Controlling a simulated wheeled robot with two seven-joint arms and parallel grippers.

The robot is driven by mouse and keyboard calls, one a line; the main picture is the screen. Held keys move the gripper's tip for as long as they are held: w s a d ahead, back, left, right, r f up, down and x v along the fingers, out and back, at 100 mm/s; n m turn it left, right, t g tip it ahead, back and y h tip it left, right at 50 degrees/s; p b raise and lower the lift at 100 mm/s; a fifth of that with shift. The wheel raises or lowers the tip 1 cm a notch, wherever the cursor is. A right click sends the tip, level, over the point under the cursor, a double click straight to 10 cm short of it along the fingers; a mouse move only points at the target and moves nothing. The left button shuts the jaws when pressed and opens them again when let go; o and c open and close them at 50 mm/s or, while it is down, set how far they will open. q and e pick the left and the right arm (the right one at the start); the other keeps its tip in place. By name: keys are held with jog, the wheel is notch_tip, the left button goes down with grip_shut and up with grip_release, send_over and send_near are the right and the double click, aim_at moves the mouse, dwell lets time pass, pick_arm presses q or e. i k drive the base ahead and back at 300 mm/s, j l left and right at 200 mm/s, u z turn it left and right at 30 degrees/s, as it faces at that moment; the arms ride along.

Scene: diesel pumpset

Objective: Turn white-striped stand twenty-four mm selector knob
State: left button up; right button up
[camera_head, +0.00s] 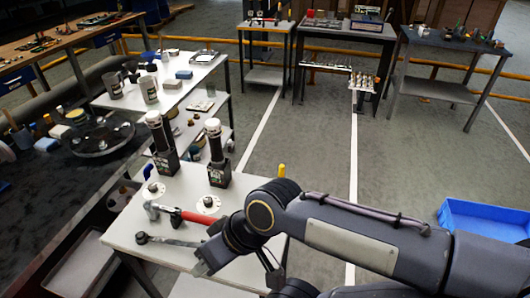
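Two black upright stands with white tops are on the white table: a left stand (163,146) and a right stand (217,158). I cannot tell which one is the white-striped stand. The markings are too small to read, so I cannot tell which is the twenty-four mm selector knob. My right gripper (238,270) hangs over the table's front part, nearer than the dials, fingers apart and apparently empty. My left gripper is not in view.
A red-handled hammer (182,214) and a dark wrench (165,241) lie on the white table (131,222), close to my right gripper. A yellow-topped object (281,171) is behind my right arm. A blue bin (485,222) is on the floor at right. The middle floor is clear.

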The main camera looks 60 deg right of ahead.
aim_at(208, 201)
jog(key=z, duration=1.5)
